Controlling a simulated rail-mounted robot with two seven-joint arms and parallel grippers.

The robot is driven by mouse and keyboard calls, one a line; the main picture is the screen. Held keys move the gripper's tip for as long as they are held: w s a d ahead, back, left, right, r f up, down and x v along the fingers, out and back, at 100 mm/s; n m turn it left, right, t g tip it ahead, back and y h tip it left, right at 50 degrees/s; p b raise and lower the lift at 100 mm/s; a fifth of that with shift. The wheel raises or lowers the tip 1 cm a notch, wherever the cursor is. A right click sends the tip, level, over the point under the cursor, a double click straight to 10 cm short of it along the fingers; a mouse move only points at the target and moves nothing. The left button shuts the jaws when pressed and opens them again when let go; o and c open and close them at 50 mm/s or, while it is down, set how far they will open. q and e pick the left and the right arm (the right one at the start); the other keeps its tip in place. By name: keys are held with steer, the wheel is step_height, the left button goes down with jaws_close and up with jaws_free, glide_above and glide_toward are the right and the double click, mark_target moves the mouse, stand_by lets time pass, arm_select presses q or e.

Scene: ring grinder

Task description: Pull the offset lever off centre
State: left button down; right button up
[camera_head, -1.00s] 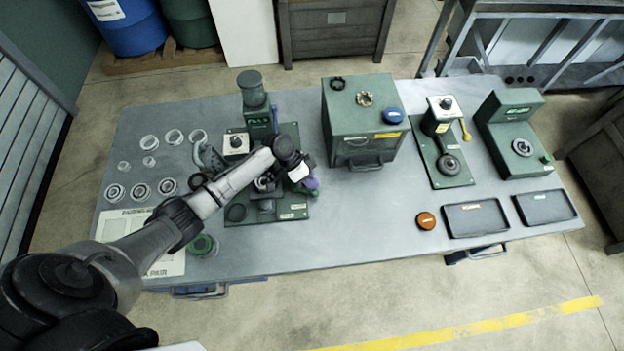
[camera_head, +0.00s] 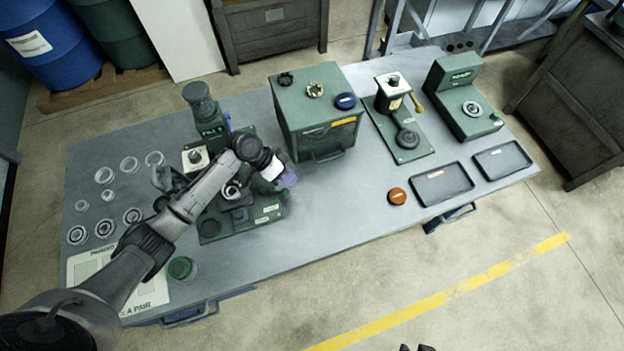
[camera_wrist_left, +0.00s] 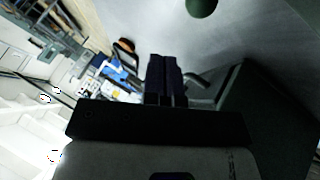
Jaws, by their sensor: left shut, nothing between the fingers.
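The green machine (camera_head: 241,220) at the left of the table carries a post and a dial box. Dark tips at the head view's bottom edge look like my right gripper (camera_head: 418,348), mostly out of frame.
A green cabinet (camera_head: 318,125) with a front handle stands close right of my left gripper. Two more green machines (camera_head: 400,120) and two dark trays (camera_head: 442,185) are farther right. Several rings (camera_head: 104,227) and a green-topped jar (camera_head: 181,267) lie left. The table's front middle is clear.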

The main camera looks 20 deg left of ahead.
arm_select(q)
steer(key=d+r, duration=0.4)
steer(key=d, duration=0.4)
steer(key=shift+s+r, duration=0.2)
steer(key=shift+r, duration=0.2)
